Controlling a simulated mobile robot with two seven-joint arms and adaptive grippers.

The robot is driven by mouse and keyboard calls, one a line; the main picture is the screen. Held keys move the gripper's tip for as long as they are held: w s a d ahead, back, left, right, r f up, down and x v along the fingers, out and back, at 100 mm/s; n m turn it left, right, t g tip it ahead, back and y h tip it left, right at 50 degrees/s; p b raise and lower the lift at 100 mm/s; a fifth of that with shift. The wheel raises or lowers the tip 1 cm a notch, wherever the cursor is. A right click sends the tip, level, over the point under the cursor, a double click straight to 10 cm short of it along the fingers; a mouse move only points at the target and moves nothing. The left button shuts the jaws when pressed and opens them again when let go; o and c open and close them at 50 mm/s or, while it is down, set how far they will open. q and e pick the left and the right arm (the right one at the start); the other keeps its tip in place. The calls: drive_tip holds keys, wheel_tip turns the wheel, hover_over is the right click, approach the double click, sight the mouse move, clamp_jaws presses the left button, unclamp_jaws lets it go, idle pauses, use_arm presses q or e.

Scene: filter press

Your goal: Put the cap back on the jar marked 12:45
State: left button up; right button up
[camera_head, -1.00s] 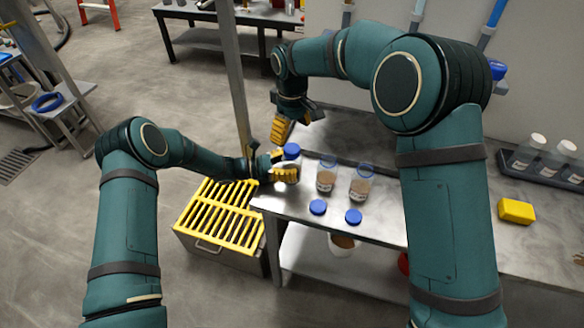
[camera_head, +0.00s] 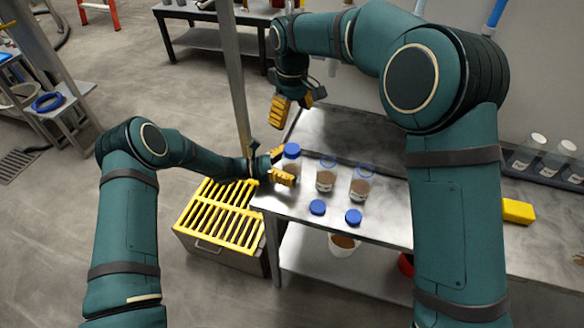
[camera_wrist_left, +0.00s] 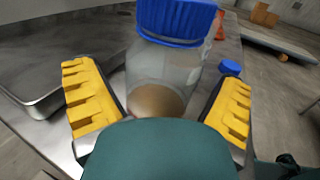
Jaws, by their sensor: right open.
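A jar with brown contents (camera_wrist_left: 158,98) stands upright near the left end of the steel bench, a blue cap (camera_head: 292,150) on its mouth. The ribbed cap also shows in the left wrist view (camera_wrist_left: 176,20). My left gripper (camera_head: 280,165) has its yellow fingers on either side of this jar, below the cap; I cannot tell whether they touch it. My right gripper (camera_head: 293,105) is open and empty, above and behind the jar. Two uncapped jars (camera_head: 326,180) (camera_head: 360,188) stand to the right. No marking is readable.
Two loose blue caps (camera_head: 317,207) (camera_head: 353,217) lie near the bench's front edge. A yellow block (camera_head: 518,211) and a dark rack of white-capped vials (camera_head: 545,168) are at the right. A yellow-grated box (camera_head: 220,215) stands left of the bench. The bench behind the jars is clear.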

use_arm(q)
drive_tip(key=shift+a, duration=0.1)
drive_tip(key=s+a, duration=0.1)
drive_tip(key=a, duration=1)
drive_tip(key=shift+s+a, duration=0.25)
drive_tip(key=shift+a, duration=0.15)
